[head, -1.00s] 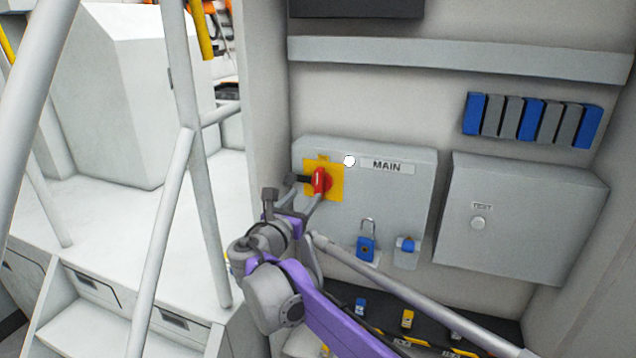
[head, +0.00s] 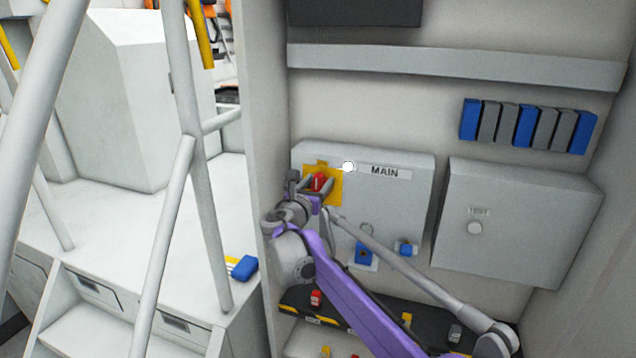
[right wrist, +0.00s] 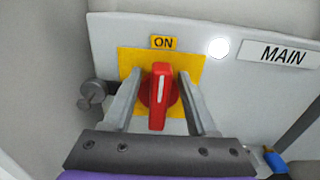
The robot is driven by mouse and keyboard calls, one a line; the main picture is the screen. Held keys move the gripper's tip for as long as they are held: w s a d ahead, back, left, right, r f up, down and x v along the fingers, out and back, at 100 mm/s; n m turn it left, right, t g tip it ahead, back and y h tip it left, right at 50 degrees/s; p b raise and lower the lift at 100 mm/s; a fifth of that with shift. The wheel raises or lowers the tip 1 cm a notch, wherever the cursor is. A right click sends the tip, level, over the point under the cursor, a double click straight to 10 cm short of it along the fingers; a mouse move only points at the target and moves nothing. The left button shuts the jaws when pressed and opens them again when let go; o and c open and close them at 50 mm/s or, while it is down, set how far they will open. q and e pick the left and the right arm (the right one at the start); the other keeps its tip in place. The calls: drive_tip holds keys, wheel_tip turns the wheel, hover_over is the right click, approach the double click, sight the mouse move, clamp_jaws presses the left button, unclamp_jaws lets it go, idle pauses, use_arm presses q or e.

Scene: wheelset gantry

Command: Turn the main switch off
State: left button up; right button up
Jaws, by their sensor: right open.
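The main switch is a red rotary handle (right wrist: 159,95) on a yellow plate (right wrist: 196,66), on a grey box (head: 400,208) labelled MAIN. Its handle stands upright, with its white mark towards the ON label (right wrist: 164,42). It also shows in the head view (head: 319,181), partly covered by my gripper. My right gripper (right wrist: 159,92) is open, with one finger on each side of the handle. A gap shows between each finger and the handle. A white round lamp (right wrist: 218,48) sits beside the plate. My left gripper is not in view.
A blue padlock (head: 363,253) and another blue item (head: 405,248) hang below on the box. A second grey box (head: 517,225) with a TEST button is at the right. A black shelf (head: 296,300) with small padlocks lies below. White railings (head: 196,190) stand at the left.

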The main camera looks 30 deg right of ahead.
drive_tip(key=shift+c, duration=0.3)
clamp_jaws()
idle(1.1)
